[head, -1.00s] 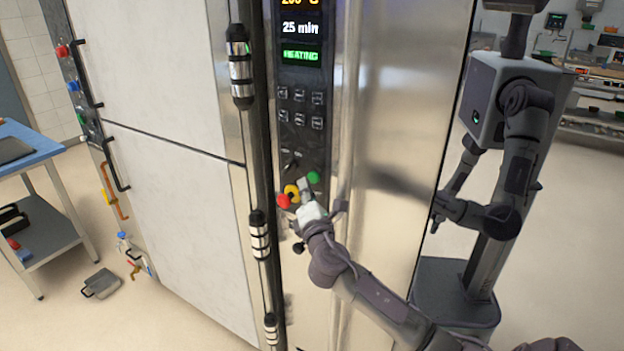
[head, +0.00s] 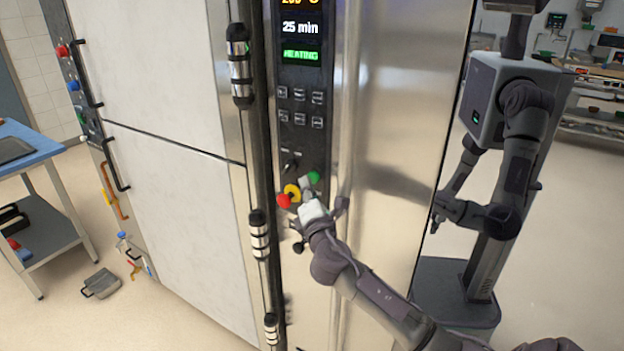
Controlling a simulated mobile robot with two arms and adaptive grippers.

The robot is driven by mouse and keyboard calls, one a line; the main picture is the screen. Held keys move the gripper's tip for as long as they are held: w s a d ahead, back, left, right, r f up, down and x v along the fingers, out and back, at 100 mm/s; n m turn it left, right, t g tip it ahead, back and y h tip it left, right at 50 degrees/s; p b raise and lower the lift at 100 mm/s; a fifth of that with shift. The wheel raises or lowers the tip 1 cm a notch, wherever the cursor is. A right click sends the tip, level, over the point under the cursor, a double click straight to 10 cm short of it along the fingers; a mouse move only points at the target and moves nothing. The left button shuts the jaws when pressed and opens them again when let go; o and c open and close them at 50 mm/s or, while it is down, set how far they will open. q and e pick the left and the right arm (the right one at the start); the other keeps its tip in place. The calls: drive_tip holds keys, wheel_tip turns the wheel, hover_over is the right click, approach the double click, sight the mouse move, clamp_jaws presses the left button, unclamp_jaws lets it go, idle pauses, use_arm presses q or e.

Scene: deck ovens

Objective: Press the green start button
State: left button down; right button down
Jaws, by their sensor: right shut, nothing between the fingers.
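The green button (head: 314,177) is on the dark control panel of the steel oven, below the keys and a small switch. A red button (head: 284,201) on a yellow base (head: 292,190) sits just left and below it. My right gripper (head: 306,184) is shut and empty, with its tip just left of and slightly below the green button. Whether the tip touches the panel or a button I cannot tell. The display (head: 301,29) above reads 25 min and, in green, HEATING (head: 301,55). My left gripper is not in view.
Dark vertical bars with steel fittings (head: 240,65) run along the oven's left edge, close to the panel. A blue-topped table (head: 30,145) stands far left. A grey pan-like object (head: 101,283) lies on the floor. A grey robot figure (head: 500,110) shows at right.

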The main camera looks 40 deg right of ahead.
drive_tip(key=shift+d+r, duration=0.5)
drive_tip(key=shift+r, duration=0.15)
idle(1.4)
drive_tip(key=shift+a+f, duration=0.15)
drive_tip(key=shift+a, duration=0.05)
idle(0.3)
drive_tip(key=a, duration=0.1)
drive_tip(key=s+a, duration=0.1)
drive_tip(key=a, duration=0.1)
drive_tip(key=a+f, duration=0.1)
drive_tip(key=shift+s+a+p, duration=0.15)
drive_tip(key=shift+s+p, duration=0.15)
idle(0.5)
drive_tip(key=shift+f, duration=0.15)
